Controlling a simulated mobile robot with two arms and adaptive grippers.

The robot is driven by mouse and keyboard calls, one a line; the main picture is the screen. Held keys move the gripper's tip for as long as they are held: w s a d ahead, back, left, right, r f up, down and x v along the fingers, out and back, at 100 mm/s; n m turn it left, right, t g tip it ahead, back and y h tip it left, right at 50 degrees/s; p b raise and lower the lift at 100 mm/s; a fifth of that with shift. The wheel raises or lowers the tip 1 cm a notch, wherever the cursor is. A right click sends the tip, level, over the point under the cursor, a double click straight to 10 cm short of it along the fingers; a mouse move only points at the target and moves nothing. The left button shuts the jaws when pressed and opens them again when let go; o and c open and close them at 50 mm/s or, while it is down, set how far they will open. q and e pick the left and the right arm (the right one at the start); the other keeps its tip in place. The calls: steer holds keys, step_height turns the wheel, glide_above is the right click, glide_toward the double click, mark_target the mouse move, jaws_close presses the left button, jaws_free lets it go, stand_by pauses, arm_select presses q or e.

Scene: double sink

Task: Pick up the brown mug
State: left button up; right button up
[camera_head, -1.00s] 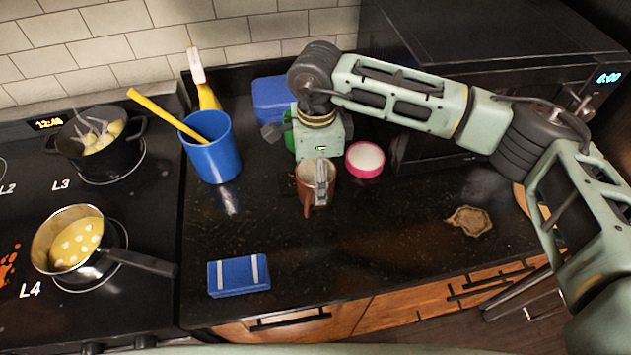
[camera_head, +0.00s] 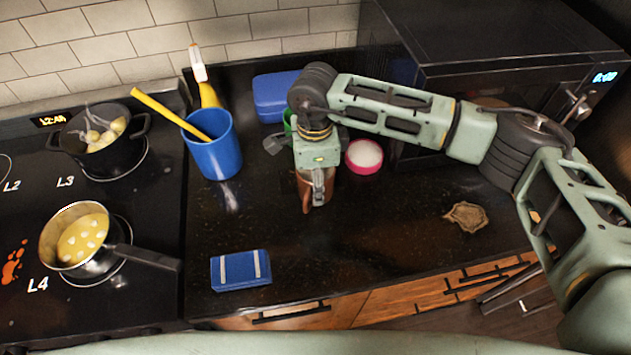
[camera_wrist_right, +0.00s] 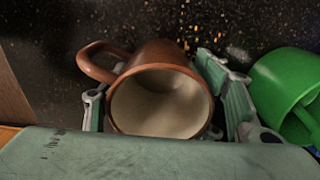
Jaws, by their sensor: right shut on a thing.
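The brown mug (camera_head: 305,188) stands on the black counter in the head view, partly hidden by my right gripper (camera_head: 317,188). In the right wrist view the mug (camera_wrist_right: 160,92) shows its cream inside and its handle at the upper left. My right gripper (camera_wrist_right: 165,112) has a finger on each side of the mug and is shut on it. I cannot tell whether the mug's base touches the counter. My left gripper is not in view.
A blue utensil holder (camera_head: 213,147) stands to the left, and a pink-rimmed white bowl (camera_head: 364,157) is close on the right. A green cup (camera_wrist_right: 290,90) is beside the gripper. A blue box (camera_head: 241,270) lies in front. The counter's right front is mostly clear.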

steer(key=c, duration=0.4)
